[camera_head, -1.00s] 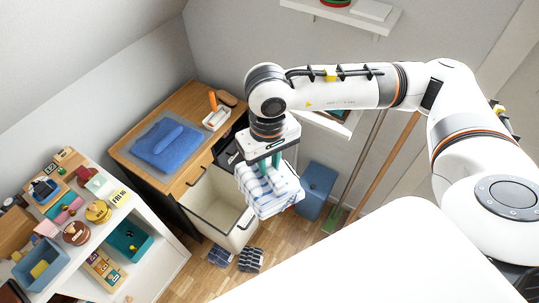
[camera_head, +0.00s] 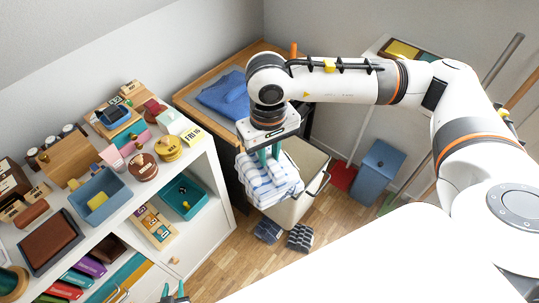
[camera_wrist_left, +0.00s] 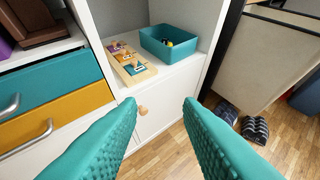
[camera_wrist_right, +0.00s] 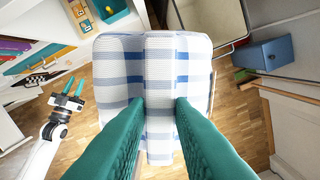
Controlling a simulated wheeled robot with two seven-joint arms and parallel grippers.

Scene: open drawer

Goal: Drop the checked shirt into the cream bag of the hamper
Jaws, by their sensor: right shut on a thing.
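The folded checked shirt (camera_head: 266,184), white with blue bands, hangs from my right gripper (camera_head: 270,152), which is shut on it. It fills the middle of the right wrist view (camera_wrist_right: 158,75) between the teal fingers. The hamper's cream bag (camera_head: 305,165) stands behind and to the right of the shirt in the head view. The shirt covers part of it. In the right wrist view the open mouth of the bag (camera_wrist_right: 212,18) lies beyond the shirt's far edge. My left gripper (camera_head: 174,293) is low in the head view, open and empty before the white shelf unit.
A white shelf unit (camera_head: 220,187) with several small items stands at left. A wooden-topped cabinet with a folded blue cloth (camera_head: 226,95) is behind the hamper. Dark slippers (camera_head: 283,234) lie on the floor in front. A blue bin (camera_head: 377,172) stands to the right.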

